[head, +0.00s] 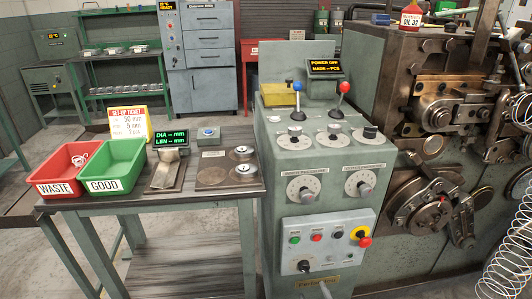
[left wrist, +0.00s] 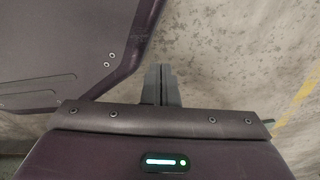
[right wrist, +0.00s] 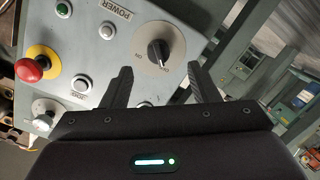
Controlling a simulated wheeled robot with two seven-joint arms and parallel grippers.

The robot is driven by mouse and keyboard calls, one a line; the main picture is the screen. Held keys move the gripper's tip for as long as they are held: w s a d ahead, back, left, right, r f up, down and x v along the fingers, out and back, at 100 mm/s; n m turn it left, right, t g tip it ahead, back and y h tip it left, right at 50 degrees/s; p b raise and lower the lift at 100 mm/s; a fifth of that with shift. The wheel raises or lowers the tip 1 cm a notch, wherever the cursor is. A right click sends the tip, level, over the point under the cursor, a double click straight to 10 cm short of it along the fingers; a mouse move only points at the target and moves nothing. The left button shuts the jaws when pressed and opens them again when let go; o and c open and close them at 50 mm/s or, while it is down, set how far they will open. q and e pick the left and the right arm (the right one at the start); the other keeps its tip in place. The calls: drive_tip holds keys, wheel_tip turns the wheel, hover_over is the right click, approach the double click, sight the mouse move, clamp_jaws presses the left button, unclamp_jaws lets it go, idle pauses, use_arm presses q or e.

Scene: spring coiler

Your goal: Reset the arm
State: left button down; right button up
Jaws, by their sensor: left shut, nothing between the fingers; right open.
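My right gripper (right wrist: 160,72) is open and empty in the right wrist view. Its two fingers are apart, just below the black rotary switch (right wrist: 158,50) on a round grey plate; I cannot tell if they touch it. The switch also shows low on the coiler's control panel in the head view (head: 304,266). My left gripper (left wrist: 160,72) is shut and empty in the left wrist view, above bare floor. It does not show in the head view.
The control panel has a red emergency stop (right wrist: 31,67), several buttons and two levers, blue (head: 297,100) and red (head: 341,100). A display (head: 325,68) reads POWER OFF. The bench (head: 221,190) at left holds a red WASTE bin (head: 56,190) and a green GOOD bin (head: 104,187).

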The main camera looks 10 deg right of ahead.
drive_tip(key=s+d+f+m+g+p, duration=0.15)
drive_tip(key=s+f+g, duration=0.25)
drive_tip(key=s+f, duration=0.5)
drive_tip(key=s+d+f+m+g+p, duration=0.1)
drive_tip(key=s+d+f+g+p, duration=0.25)
drive_tip(key=s+f, duration=0.6)
use_arm(q)
drive_tip(key=s+a+r+p, duration=0.1)
drive_tip(key=s+r+p, duration=0.1)
drive_tip(key=s+r, duration=0.3)
drive_tip(key=shift+s+a+p, duration=0.15)
drive_tip(key=shift+s+p, duration=0.15)
drive_tip(key=shift+s, duration=0.2)
use_arm(e)
drive_tip(key=s+f+m+g, duration=0.1)
drive_tip(key=s+f+g, duration=0.3)
drive_tip(key=s, duration=0.7)
drive_tip(key=s+f+m+g, duration=0.1)
drive_tip(key=s+f+g, duration=0.3)
drive_tip(key=s, duration=0.8)
drive_tip(key=shift+s+f+h, duration=0.15)
drive_tip(key=shift+f+h, duration=0.15)
drive_tip(key=shift+f, duration=0.35)
drive_tip(key=shift+a+m, duration=0.1)
drive_tip(key=shift+m, duration=0.15)
